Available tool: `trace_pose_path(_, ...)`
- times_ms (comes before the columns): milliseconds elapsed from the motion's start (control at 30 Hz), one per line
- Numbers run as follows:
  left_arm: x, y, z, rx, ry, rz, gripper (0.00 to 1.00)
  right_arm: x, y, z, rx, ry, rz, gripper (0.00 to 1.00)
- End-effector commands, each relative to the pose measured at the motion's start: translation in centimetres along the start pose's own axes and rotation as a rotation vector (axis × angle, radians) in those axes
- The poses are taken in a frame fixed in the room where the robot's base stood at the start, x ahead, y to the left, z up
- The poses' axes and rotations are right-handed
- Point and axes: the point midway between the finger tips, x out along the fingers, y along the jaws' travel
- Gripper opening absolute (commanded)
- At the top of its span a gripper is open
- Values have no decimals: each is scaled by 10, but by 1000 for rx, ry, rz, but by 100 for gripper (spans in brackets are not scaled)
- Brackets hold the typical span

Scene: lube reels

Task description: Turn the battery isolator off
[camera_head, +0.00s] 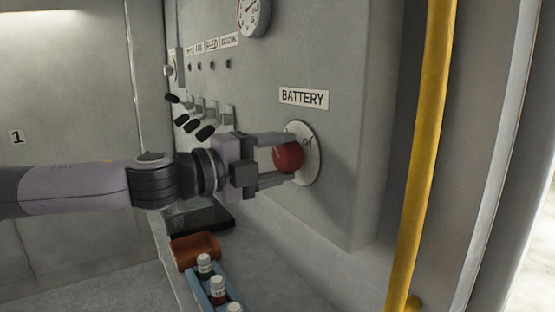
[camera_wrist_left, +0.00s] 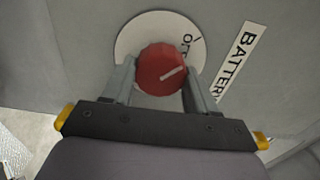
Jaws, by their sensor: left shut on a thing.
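The battery isolator is a red round knob (camera_head: 288,157) on a pale round plate (camera_head: 311,160), mounted on the grey panel under a label reading BATTERY (camera_head: 304,97). My left gripper (camera_head: 283,159) reaches it from the left, with one finger above and one below the knob, shut on it. In the left wrist view the knob (camera_wrist_left: 161,70) sits between both fingers, with a white line on its face pointing up and right. Lettering on the plate shows beside the knob, partly hidden; in the head view it looks like "ON". My right gripper is not in view.
Several black-handled levers (camera_head: 197,120) and a gauge (camera_head: 254,16) are on the panel left of and above the knob. A yellow pole (camera_head: 424,150) stands to the right. A blue rack of bottles (camera_head: 208,292) and an orange tray (camera_head: 196,250) sit below.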

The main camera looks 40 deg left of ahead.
Motion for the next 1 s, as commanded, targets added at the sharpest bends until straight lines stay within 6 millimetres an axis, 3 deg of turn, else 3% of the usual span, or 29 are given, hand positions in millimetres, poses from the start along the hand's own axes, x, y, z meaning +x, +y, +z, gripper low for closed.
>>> trace_pose_path(467, 0, 0, -1, -20, 3, 0, 27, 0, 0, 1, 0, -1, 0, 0)
trace_pose_path(500, 0, 0, -1, -20, 3, 0, 64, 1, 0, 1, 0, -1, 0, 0)
trace_pose_path(567, 0, 0, -1, -18, 3, 0, 83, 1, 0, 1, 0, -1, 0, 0)
trace_pose_path(1000, -1, 1, -1, -12, 4, 0, 83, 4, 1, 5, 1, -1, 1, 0)
